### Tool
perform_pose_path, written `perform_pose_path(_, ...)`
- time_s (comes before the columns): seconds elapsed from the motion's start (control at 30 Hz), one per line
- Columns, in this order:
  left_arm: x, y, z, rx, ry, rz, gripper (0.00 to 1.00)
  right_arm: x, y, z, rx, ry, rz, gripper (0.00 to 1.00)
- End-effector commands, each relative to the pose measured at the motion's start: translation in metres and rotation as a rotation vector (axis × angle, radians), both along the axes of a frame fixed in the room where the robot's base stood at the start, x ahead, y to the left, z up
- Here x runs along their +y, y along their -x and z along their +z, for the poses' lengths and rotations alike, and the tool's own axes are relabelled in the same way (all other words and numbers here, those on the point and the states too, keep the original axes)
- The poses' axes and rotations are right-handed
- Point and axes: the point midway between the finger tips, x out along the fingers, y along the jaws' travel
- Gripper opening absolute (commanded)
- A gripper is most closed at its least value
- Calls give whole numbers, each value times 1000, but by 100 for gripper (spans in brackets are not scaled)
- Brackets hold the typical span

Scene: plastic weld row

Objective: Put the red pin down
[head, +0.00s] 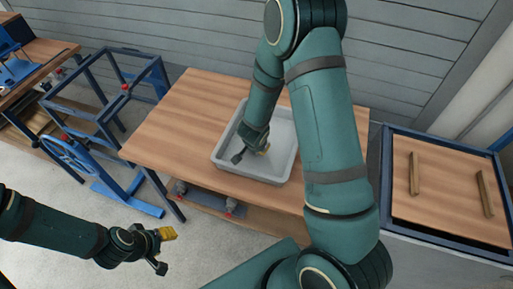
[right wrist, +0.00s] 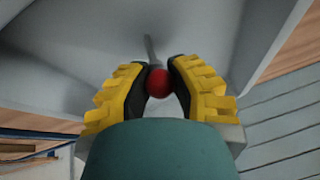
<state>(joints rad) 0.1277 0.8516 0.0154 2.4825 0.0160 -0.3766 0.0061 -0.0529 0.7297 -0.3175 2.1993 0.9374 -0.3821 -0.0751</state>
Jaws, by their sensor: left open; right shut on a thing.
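The red pin (right wrist: 158,83) shows in the right wrist view as a round red end between the two yellow-and-black fingers. My right gripper (right wrist: 160,88) is shut on it. In the head view my right gripper (head: 250,154) is down inside the grey tray (head: 240,172); the pin itself cannot be made out there. The tray's grey inside also shows in the right wrist view (right wrist: 60,60). I cannot tell whether the pin touches the tray floor. My left gripper (head: 164,250) is open and empty, low on the left, apart from the table.
The tray stands on a wooden table (head: 180,125), whose left part is clear. A blue frame (head: 150,75) and a blue wheel-like fixture (head: 85,165) stand to the left. A blue-edged wooden board (head: 445,205) with two bars lies at the right. A grey slatted wall is behind.

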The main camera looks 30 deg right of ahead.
Motion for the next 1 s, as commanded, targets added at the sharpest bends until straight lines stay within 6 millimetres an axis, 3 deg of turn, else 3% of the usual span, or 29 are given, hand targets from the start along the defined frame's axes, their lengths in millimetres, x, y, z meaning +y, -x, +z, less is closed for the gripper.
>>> perform_pose_path(0.4, 0, 1, -4, 1, 1, -3, 47, 0, 0, -6, -1, -1, -1, 0)
perform_pose_path(0.43, 0, 1, -4, 2, 1, -3, 47, 0, 0, -6, -1, -1, -1, 28)
perform_pose_path(0.5, 0, 1, -3, 2, 1, -3, 47, 0, 0, -5, -1, -1, -1, 48)
perform_pose_path(0.83, 0, 1, -2, 1, 1, -2, 47, 0, 0, -3, -1, -1, -1, 48)
perform_pose_path(1.0, 0, -1, 6, -2, 1, 1, 47, 4, 4, 13, -3, 0, 3, 48)
